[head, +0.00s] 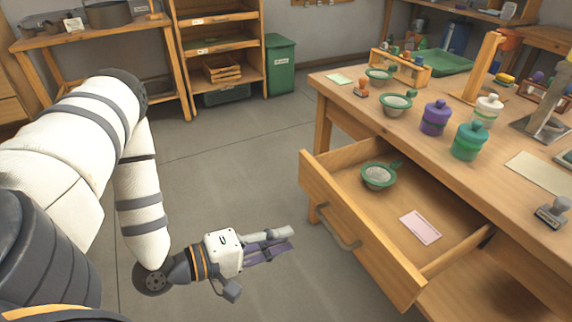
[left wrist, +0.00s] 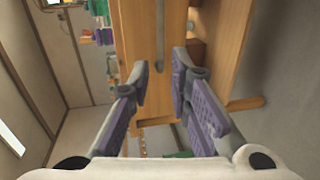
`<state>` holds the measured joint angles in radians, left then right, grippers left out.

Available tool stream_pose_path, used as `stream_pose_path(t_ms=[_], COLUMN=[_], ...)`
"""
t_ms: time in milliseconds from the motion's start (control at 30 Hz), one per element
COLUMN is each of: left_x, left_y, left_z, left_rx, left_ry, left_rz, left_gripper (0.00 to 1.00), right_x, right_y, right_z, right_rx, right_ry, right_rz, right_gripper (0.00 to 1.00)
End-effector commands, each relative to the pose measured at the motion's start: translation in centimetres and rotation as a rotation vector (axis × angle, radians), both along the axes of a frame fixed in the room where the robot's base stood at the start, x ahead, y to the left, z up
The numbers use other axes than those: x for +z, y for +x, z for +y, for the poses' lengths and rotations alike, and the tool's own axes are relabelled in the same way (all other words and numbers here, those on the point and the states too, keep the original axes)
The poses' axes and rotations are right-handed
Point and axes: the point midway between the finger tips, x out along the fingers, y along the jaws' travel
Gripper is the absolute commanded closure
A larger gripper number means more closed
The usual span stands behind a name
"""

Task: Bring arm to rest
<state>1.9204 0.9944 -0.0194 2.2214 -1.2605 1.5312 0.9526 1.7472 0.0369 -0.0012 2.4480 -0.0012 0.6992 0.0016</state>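My left arm (head: 140,200) comes in from the left of the head view and bends down over the floor. Its gripper (head: 285,240) points right, in the air left of the open drawer and apart from it. In the left wrist view the two fingers of this gripper (left wrist: 161,85) stand apart with nothing between them, so it is open and empty. Beyond the fingers the wooden desk front (left wrist: 140,40) shows sideways. My right gripper is not in view.
The open drawer (head: 345,235) juts out from the workbench (head: 330,88), holding a green strainer (head: 378,175) and a pink card (head: 420,227). Jars and strainers stand on the bench top. A shelf (head: 220,85) and green bin (head: 281,65) stand behind. The floor around the gripper is clear.

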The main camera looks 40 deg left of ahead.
Motion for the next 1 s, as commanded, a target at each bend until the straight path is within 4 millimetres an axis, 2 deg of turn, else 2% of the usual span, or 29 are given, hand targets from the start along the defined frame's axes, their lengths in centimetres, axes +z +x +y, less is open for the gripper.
stream_pose_path(t_ms=[267, 367, 467, 533, 600, 700, 800, 833, 1000], left_x=[-0.3, -2.9, -7.8, -10.6, -11.9, -11.9, -11.3, -11.2, -11.1], left_y=[0.0, -0.8, -4.9, -9.9, -15.2, -21.4, -24.8, -25.4, -26.0], left_z=[-0.3, -2.5, -6.1, -7.5, -7.6, -6.7, -5.7, -5.5, -5.3], left_rx=[-0.009, -0.092, -0.312, -0.513, -0.717, -0.955, -1.089, -1.110, -1.131], left_ry=[0.012, 0.144, 0.419, 0.624, 0.796, 0.963, 1.040, 1.051, 1.059], left_rz=[0.012, 0.133, 0.380, 0.559, 0.717, 0.888, 0.983, 0.998, 1.019], left_gripper=[0.82, 0.82, 0.82, 0.82, 0.82, 0.82, 0.82, 0.82, 0.82], right_x=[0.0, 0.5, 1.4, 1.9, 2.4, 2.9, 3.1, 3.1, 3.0], right_y=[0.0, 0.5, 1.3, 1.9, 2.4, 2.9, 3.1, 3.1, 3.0], right_z=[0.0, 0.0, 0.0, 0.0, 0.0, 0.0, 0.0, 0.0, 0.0], right_rx=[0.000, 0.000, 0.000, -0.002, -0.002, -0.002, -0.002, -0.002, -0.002], right_ry=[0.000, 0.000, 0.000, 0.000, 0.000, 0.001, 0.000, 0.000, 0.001], right_rz=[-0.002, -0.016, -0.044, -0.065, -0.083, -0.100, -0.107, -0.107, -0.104], right_gripper=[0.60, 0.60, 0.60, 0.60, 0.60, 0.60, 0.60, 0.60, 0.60])
